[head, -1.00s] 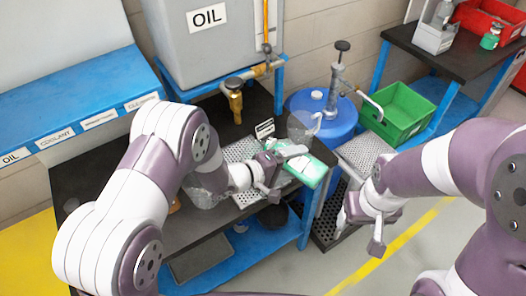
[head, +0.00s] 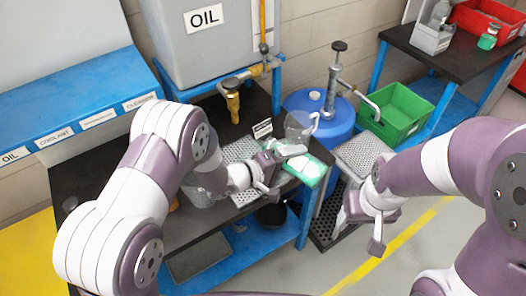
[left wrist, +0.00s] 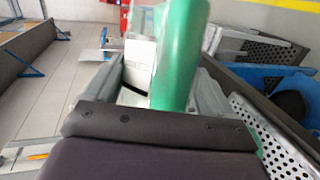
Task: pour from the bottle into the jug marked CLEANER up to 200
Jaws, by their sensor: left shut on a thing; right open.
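My left gripper (head: 284,168) is shut on a green bottle (head: 309,170) with a white patch, held tilted over the right part of the dark bench. The bottle also fills the middle of the left wrist view (left wrist: 180,55). A clear jug (head: 298,128) stands just behind the bottle; any marking or level on it is too small to read. Another clear vessel (head: 198,196) is partly hidden under my left arm. Whether liquid is flowing cannot be seen. My right gripper (head: 362,228) is open and empty, right of the bench, above the floor.
A perforated metal plate (head: 240,150) and a small sign (head: 262,129) are on the bench. A brass tap (head: 232,102) hangs below the OIL tank (head: 205,50). A blue drum with pump (head: 325,120) and a green crate (head: 396,113) stand behind right.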

